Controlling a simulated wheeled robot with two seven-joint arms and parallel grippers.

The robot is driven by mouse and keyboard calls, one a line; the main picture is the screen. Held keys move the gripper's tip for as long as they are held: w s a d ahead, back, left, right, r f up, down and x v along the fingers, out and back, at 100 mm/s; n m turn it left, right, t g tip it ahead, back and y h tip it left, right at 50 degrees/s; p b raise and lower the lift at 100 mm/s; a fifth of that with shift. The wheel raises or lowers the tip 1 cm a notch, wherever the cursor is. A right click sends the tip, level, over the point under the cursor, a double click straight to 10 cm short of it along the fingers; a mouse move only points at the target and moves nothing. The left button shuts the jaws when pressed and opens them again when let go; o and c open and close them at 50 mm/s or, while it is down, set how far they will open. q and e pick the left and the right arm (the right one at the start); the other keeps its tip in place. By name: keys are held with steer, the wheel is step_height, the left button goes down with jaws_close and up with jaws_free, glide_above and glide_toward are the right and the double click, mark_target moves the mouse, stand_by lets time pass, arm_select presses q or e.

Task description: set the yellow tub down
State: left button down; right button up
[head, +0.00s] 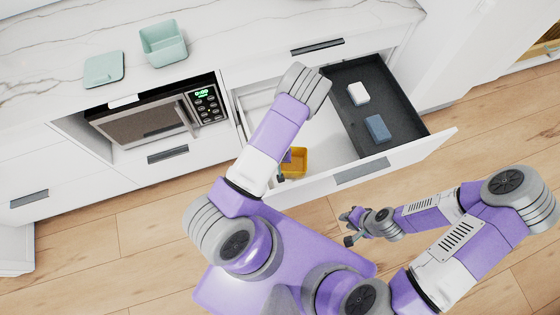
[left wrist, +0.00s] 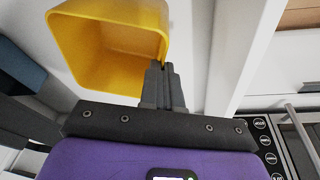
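The yellow tub (head: 295,161) is inside the open drawer, close to its front wall, partly hidden by my left arm. In the left wrist view the yellow tub (left wrist: 110,45) shows its empty inside. My left gripper (left wrist: 166,70) has its fingers close together at the tub's rim, pinching its wall. In the head view the left gripper is mostly hidden behind the forearm. I cannot tell whether the tub's base touches the drawer floor. My right gripper (head: 346,228) is open and empty, outside the drawer, above the wood floor.
The drawer (head: 335,150) has a dark tray (head: 372,97) on its right side, holding a white block (head: 358,93) and a blue block (head: 377,129). A microwave (head: 150,125) sits left of the drawer. A mint tub (head: 163,45) and a mint lid (head: 104,70) are on the marble counter.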

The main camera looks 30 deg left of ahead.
arm_select(q)
step_height(320, 180, down, 3)
steer(key=shift+f+b, duration=0.2)
steer(key=shift+b, duration=0.25)
steer(key=shift+r, duration=0.1)
steer(key=shift+f, duration=0.2)
steer(key=c, duration=1.4)
jaws_free()
steer(key=shift+o, duration=0.2)
steer(key=shift+r, duration=0.15)
steer(key=shift+r, duration=0.3)
steer(key=p+v, duration=0.3)
steer(key=v, duration=0.8)
steer(key=shift+r, duration=0.3)
